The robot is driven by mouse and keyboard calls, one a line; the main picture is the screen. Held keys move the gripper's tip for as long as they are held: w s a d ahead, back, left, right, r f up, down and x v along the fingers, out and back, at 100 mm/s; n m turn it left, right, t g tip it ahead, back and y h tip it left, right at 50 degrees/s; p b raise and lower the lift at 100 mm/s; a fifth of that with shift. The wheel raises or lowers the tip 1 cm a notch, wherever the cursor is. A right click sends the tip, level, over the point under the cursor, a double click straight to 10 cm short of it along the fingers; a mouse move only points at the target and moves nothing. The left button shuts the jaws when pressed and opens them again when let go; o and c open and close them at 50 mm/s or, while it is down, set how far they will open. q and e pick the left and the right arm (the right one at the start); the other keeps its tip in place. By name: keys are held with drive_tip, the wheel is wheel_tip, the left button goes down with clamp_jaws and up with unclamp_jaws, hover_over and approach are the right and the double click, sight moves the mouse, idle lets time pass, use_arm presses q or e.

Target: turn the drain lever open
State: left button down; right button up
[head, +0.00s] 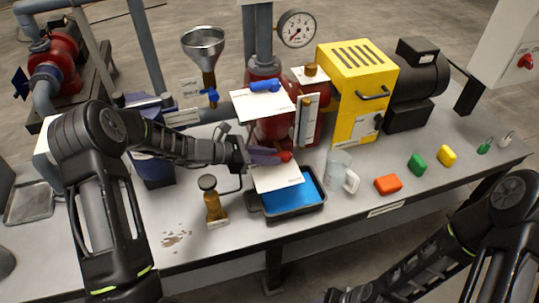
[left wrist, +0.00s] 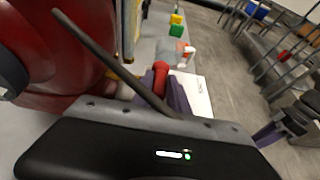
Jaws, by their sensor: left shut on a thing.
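The red drain lever (head: 285,157) sticks out low on the front of the red filter vessel (head: 272,122), above a black tray with blue inside (head: 310,196). My left gripper (head: 266,154) reaches in from the left and is shut on the lever, its purple fingers around it. In the left wrist view the red lever (left wrist: 162,76) shows beside a purple finger (left wrist: 180,96); a dark thin bar crosses in front. A white label plate hides part of the tray. My right arm is at the lower right; its gripper is mostly cut off, and its jaws are unclear.
A blue-handled valve (head: 265,86) sits above a white plate. A yellow housing (head: 357,90) stands behind.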

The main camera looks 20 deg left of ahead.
use_arm(q)
drive_tip(key=c, duration=1.3)
unclamp_jaws()
drive_tip(key=v, duration=0.7)
drive_tip(key=shift+s+a+r, duration=0.15)
drive_tip(key=shift+a, duration=0.2)
